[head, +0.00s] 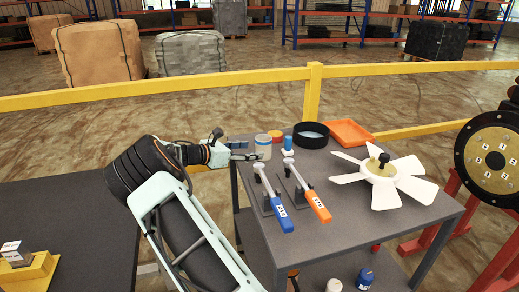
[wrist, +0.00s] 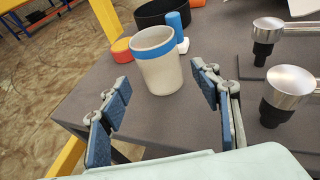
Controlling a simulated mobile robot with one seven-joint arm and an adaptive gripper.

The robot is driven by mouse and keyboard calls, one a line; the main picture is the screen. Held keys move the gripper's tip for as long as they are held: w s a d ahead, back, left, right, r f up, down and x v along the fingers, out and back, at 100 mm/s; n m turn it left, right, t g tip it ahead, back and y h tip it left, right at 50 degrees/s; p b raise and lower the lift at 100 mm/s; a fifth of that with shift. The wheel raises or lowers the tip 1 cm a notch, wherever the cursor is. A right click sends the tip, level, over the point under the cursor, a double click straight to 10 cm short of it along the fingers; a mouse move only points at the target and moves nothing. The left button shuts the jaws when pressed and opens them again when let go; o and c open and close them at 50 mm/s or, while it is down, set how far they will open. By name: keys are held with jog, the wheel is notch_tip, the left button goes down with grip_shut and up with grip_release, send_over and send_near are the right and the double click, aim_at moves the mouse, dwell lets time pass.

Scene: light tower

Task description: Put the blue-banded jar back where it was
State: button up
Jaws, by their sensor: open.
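The blue-banded jar (head: 263,150) is a pale cup-like jar with a blue band near its top. It stands upright at the back left corner of the grey cart top (head: 335,222). In the wrist view the jar (wrist: 158,72) looks open at the top. My gripper (head: 243,151) is open and empty, to the left of the jar in the head view. In the wrist view its two fingers (wrist: 160,82) are spread to either side of the jar's line, with the jar just ahead. I cannot tell whether the fingertips overlap the jar's sides.
Close behind the jar are an orange-red lid-like object (head: 276,135), a small blue bottle (head: 288,144) and a black round bin (head: 310,136). A yellow rail (head: 200,83) runs behind.

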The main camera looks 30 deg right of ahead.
jog(key=shift+v, duration=2.8)
